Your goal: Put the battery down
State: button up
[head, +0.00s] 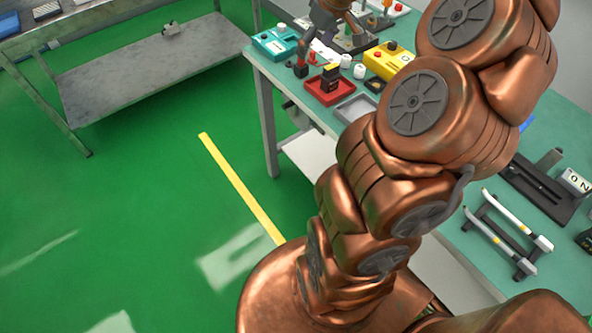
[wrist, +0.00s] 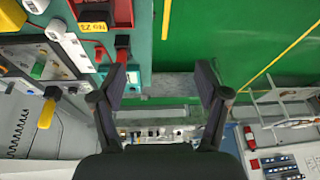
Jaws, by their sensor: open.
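A small black block with a yellow label, which looks like the battery (head: 331,73), stands in a red tray (head: 313,88) on the teal bench. In the wrist view the black block (wrist: 92,14) and its yellow label show at the upper left, with the red tray around it. My gripper (wrist: 161,82) is open in the wrist view, with nothing between its two dark fingers. The block is apart from the fingers, up and left of them.
The teal bench (head: 462,228) also carries a teal box (head: 274,42), a yellow box (head: 388,60), a grey tray (head: 356,108) and a black stand with white-handled bars (head: 508,225). A grey low table (head: 150,70) stands across the open green floor (head: 120,190).

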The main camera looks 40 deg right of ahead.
jog(key=s+a+g, duration=0.1)
jog(key=s+a, duration=0.2)
jog(key=a, duration=0.4)
jog(key=s+a+n+g, duration=0.1)
jog(key=s+a, duration=0.1)
jog(key=a, duration=0.4)
jog(key=s+a+g, duration=0.1)
jog(key=s+a, duration=0.2)
jog(key=a, duration=0.4)
jog(key=s+a+f+m+g, duration=0.1)
jog(key=s+a+f, duration=0.1)
jog(key=s, duration=0.7)
jog(key=s+a+f+g, duration=0.1)
jog(key=s+a+f, duration=0.2)
jog(key=s, duration=0.6)
jog(key=shift+s+a+m+g+h, duration=0.35)
jog(key=shift+a+m+g+h, duration=0.05)
jog(key=shift+a, duration=0.7)
jog(key=shift+f, duration=0.1)
jog(key=shift+c, duration=0.3)
